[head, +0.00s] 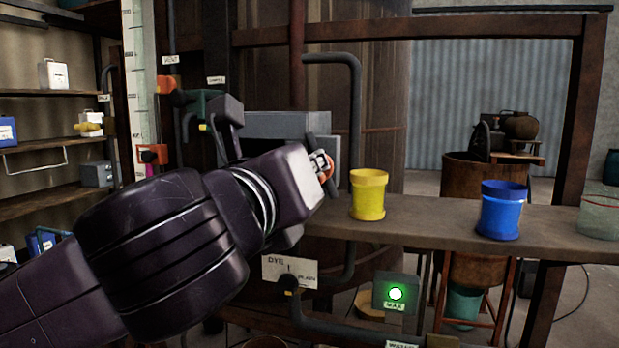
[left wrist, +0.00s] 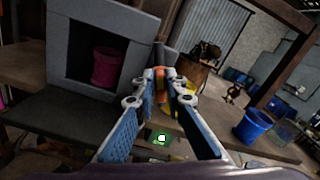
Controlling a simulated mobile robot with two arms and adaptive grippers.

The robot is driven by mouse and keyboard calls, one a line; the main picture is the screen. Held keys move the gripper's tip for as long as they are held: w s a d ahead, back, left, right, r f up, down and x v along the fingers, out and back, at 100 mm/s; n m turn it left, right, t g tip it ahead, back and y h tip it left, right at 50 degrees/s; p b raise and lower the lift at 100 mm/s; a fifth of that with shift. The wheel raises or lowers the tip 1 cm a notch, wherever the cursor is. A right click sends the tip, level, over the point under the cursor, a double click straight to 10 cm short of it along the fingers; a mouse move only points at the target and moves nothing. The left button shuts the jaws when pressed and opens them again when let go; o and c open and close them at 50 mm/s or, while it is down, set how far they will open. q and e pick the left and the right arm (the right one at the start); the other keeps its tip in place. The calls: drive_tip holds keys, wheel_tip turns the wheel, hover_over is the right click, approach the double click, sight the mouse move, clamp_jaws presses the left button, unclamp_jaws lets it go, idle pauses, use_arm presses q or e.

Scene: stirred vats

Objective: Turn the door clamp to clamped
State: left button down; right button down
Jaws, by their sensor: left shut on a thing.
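A grey box (head: 285,125) stands on the wooden bench behind my left arm. In the left wrist view the box (left wrist: 85,25) has an open front and a magenta cup (left wrist: 106,67) inside. A small orange part (left wrist: 160,84), apparently the door clamp's handle, sits between my left fingertips (left wrist: 164,88), just right of the box opening. My left gripper is shut on it. In the head view the orange part (head: 326,170) shows at the tip of my left gripper (head: 320,165), mostly hidden by it. The clamp's exact angle cannot be told. My right gripper is in neither view.
A yellow cup (head: 369,196) and a blue cup (head: 501,212) stand on the bench (head: 430,218) to the right. A green lamp (head: 396,293) is lit below it. Valves and pipes crowd the left, with shelves (head: 40,97) beyond.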

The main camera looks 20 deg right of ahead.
use_arm(q)
drive_tip(key=shift+w+a+f+n+b, duration=0.1)
drive_tip(key=shift+f+n+b, duration=0.1)
drive_tip(key=shift+n+b, duration=1.55)
drive_tip(key=shift+w+a+f+n+b, duration=0.15)
drive_tip(key=shift+n+b, duration=0.75)
drive_tip(key=shift+n, duration=1.7)
drive_tip(key=shift+s+a+f+n+b, duration=0.1)
drive_tip(key=shift+f+n+b, duration=0.1)
drive_tip(key=shift+n+b, duration=1.55)
drive_tip(key=shift+n+p, duration=0.35)
drive_tip(key=shift+n, duration=0.25)
drive_tip(key=c, duration=2)
unclamp_jaws()
drive_tip(key=shift+w+d, duration=0.1)
drive_tip(key=v, duration=1.2)
